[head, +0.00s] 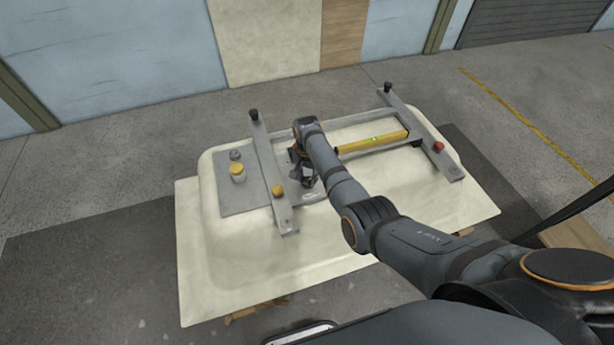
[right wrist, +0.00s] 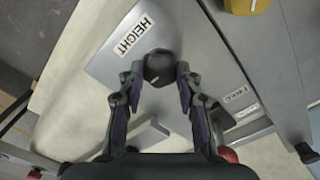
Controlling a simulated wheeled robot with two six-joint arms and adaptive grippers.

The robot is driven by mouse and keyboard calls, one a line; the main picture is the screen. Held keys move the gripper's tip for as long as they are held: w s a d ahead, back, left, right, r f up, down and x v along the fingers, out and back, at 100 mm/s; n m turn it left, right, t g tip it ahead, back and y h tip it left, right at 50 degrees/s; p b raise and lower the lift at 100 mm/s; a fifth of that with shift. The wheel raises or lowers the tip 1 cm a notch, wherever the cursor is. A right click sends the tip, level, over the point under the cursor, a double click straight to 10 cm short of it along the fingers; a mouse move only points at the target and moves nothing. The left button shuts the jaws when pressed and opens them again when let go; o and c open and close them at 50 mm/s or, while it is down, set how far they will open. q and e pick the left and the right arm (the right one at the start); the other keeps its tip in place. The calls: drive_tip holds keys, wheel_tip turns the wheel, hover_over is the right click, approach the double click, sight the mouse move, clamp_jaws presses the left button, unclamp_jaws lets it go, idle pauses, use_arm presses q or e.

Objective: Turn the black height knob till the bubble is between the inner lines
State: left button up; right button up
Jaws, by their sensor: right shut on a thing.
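The black height knob (right wrist: 160,67) stands on a grey plate beside a HEIGHT label (right wrist: 133,36) in the right wrist view. My right gripper (right wrist: 156,78) has its fingers on both sides of the knob and is shut on it. In the head view my right gripper (head: 305,172) reaches down over the plate and hides the knob. A yellow spirit level (head: 372,142) with a small green vial lies across the white tub shell (head: 335,248), right of my gripper. The bubble is too small to place against the lines. My left gripper is not in view.
Two grey bars (head: 264,165) (head: 420,128) cross the shell on either side of my gripper. A red knob (head: 438,146) sits on the right bar. The shell's front is clear.

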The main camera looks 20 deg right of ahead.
sight(307, 180)
drive_tip(key=o, duration=1.1)
drive_tip(key=shift+o, duration=0.2)
wheel_tip(307, 180, up, 12)
